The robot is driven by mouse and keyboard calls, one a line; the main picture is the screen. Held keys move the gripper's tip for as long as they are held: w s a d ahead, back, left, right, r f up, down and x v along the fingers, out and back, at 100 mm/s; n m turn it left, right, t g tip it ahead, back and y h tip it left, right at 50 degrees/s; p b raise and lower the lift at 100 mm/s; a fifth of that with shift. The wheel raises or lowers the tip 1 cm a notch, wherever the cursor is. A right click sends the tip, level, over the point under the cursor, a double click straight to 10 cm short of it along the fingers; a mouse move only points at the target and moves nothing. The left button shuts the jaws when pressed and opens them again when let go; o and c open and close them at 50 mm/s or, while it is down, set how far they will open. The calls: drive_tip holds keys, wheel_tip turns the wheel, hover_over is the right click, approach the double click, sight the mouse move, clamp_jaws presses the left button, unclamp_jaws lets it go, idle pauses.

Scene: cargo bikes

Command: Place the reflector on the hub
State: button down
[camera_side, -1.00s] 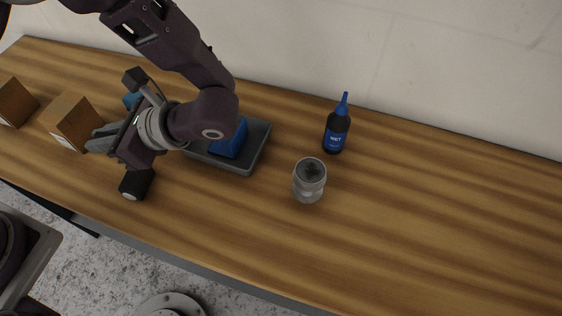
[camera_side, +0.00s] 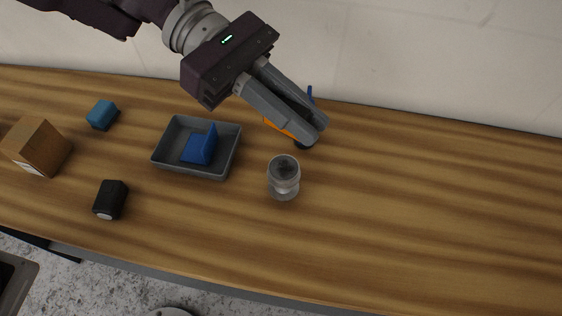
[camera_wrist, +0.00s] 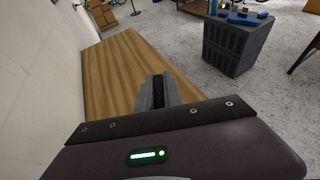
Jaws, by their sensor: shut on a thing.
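My gripper (camera_side: 310,128) is shut on an orange piece, which I take to be the reflector (camera_side: 282,129); only a strip of it shows below the fingers. The metal hub (camera_side: 284,187), a silvery cylinder with a dark top, stands upright on the bench. The gripper and the reflector are above and behind the hub in the side view, apart from it. In the wrist view the gripper's fingers (camera_wrist: 158,92) point out over the wooden bench; the reflector and the hub are hidden there.
A bottle with a blue nozzle (camera_side: 310,92) stands behind my fingers, mostly hidden. A grey tray (camera_side: 168,160) holds a blue bracket (camera_side: 202,146). A black object (camera_side: 110,200), a blue block (camera_side: 102,115) and a brown box (camera_side: 38,147) lie left. The bench's right side is clear.

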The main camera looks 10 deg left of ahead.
sight(296, 175)
wheel_tip(296, 175, down, 10)
drive_tip(key=shift+w+r, duration=0.15)
drive_tip(key=c, duration=1.5)
unclamp_jaws()
drive_tip(key=v, duration=1.2)
drive_tip(key=shift+r, duration=0.15)
